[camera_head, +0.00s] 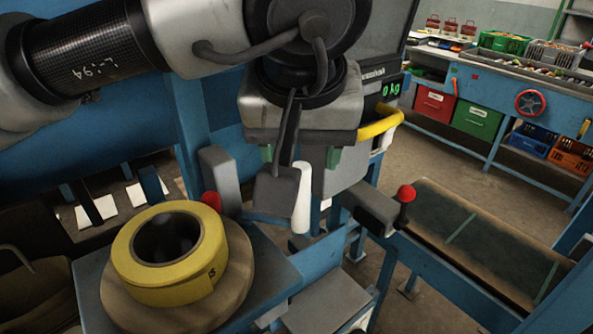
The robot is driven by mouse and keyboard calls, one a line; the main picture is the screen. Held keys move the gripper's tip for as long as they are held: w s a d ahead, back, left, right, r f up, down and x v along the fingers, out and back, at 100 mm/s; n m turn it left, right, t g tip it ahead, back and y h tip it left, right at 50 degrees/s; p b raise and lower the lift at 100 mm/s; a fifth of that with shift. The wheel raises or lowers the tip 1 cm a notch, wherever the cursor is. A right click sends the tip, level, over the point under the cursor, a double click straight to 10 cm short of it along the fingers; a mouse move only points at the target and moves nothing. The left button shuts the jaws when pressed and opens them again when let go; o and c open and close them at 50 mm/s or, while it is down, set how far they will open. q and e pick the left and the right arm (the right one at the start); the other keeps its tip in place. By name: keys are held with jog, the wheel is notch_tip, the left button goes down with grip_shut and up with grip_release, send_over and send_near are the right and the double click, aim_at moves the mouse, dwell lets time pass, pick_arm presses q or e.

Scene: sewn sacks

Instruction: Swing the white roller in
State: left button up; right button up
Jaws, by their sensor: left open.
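The white roller (302,199) is a short, pale upright cylinder in the middle of the camera_head view. My left gripper (299,170) comes down from above with its fingers pointing down. It is open, and the roller shows just below and between its fingers. I cannot tell whether a finger touches the roller. The roller's upper end and its mounting are partly hidden by the gripper. My right gripper is not in view.
A yellow tape roll (168,255) sits on a round wooden disc (238,275) at lower left. Red-knobbed levers (406,194) stand nearby. A yellow curved handle (380,124) is close right of my gripper. A conveyor belt (470,232) runs at right. Bins line the far bench (490,80).

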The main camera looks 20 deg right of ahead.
pick_arm(q)
jog(key=p+x, duration=0.1)
jog(key=x, duration=0.5)
jog(key=shift+w, duration=0.25)
jog(key=shift+w+f+p, duration=0.15)
jog(key=shift+f+p, duration=0.15)
jog(key=shift+f, duration=0.4)
grip_shut()
